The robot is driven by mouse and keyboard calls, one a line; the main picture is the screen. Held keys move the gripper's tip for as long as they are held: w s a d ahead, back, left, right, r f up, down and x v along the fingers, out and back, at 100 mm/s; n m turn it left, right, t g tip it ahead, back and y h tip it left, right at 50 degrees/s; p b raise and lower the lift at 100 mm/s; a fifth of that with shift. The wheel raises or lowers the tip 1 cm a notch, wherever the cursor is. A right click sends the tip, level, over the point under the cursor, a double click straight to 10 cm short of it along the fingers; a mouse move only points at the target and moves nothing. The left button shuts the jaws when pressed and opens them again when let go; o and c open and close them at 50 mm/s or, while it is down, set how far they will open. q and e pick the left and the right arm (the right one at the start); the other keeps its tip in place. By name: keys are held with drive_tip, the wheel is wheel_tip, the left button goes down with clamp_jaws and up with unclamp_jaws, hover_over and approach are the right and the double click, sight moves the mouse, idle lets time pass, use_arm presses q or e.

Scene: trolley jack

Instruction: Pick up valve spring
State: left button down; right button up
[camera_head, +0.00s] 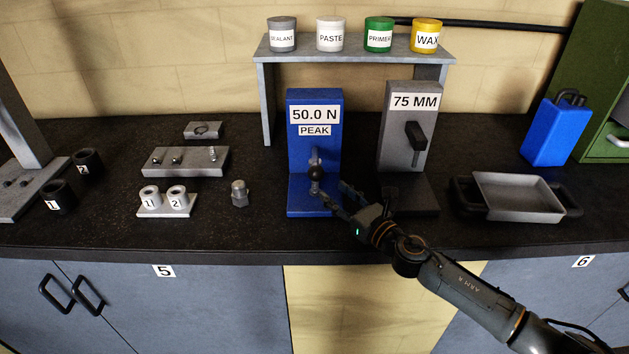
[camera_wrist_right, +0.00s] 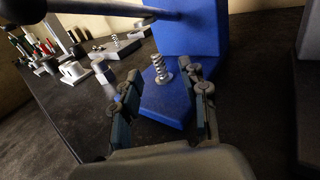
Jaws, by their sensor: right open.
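A small metal coil spring (camera_wrist_right: 161,70) stands upright on the base of the blue tester (camera_wrist_right: 190,40) in the right wrist view. In the head view the spring (camera_head: 314,187) shows small, below a dark ball, on the base of the blue tester (camera_head: 301,150) labelled 50.0 N PEAK. My right gripper (camera_head: 338,199) is open at the right front of that base. In the wrist view its two fingers (camera_wrist_right: 166,85) are spread, with the spring seen beyond and between the tips, apart from them. My left gripper is out of view.
A dark lever (camera_wrist_right: 140,20) crosses above the spring in the wrist view. The grey 75 MM stand (camera_head: 405,130) is close to the right gripper. A metal hex piece (camera_head: 239,193) stands to the left. A grey tray (camera_head: 515,195) lies to the right.

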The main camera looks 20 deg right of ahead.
sight(315, 185)
drive_tip(key=shift+w+a, duration=0.25)
drive_tip(key=shift+w, duration=0.3)
drive_tip(key=shift+w+a, duration=0.1)
drive_tip(key=shift+w, duration=0.05)
drive_tip(key=shift+w+a+p, duration=0.35)
drive_tip(key=shift+w+p, duration=0.05)
drive_tip(key=shift+w, duration=0.2)
drive_tip(key=x, duration=0.3)
drive_tip(key=shift+w+a+f, duration=0.15)
drive_tip(key=shift+a+f, duration=0.05)
drive_tip(key=shift+f, duration=0.05)
drive_tip(key=shift+w, duration=0.15)
drive_tip(key=shift+c, duration=0.9)
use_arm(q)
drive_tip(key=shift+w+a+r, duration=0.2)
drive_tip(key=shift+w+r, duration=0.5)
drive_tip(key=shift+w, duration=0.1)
use_arm(e)
clamp_jaws()
